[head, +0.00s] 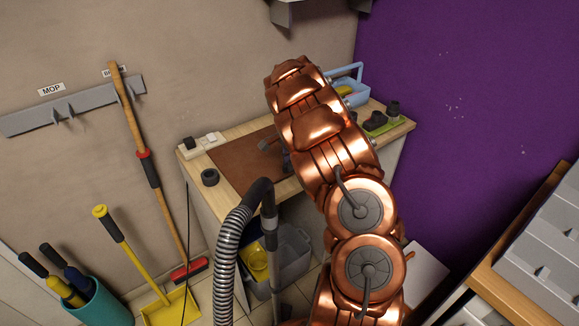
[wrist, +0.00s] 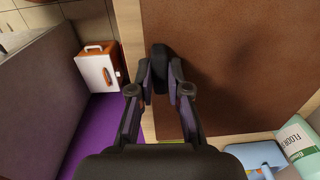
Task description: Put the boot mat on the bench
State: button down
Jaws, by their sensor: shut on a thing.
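The bench (head: 240,133) has a light wood top and stands against the wall. A flat brown mat (head: 232,160) lies on it and fills much of the wrist view (wrist: 230,60). I cannot tell whether this is the boot mat. My gripper (wrist: 168,88) is over the bench, close above the brown mat near its front edge. It is shut on a small dark thing (wrist: 160,62), which sticks out past the fingertips. Its full shape is hidden by the fingers, and I cannot tell whether it touches the mat. My arm hides part of the bench in the head view.
A blue caddy (head: 353,92) and a green tray (head: 382,129) with dark items stand at the bench's right end. A black tape roll (head: 210,177) and a white power strip (head: 200,145) are at the left. A grey bin (head: 290,262) stands below. Wall is behind.

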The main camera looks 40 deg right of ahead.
jog(key=shift+f+p, duration=0.35)
jog(key=shift+f, duration=1.05)
jog(key=c, duration=1.1)
grip_release()
jog(key=shift+c, duration=0.2)
jog(key=shift+r, duration=0.1)
jog(key=r+b, duration=0.1)
jog(key=r, duration=0.3)
jog(key=r+b, duration=0.1)
jog(key=r, duration=0.2)
jog(key=r+b, duration=0.1)
jog(key=r, duration=0.3)
jog(key=shift+s+r+b, duration=0.3)
jog(key=shift+r+b, duration=0.05)
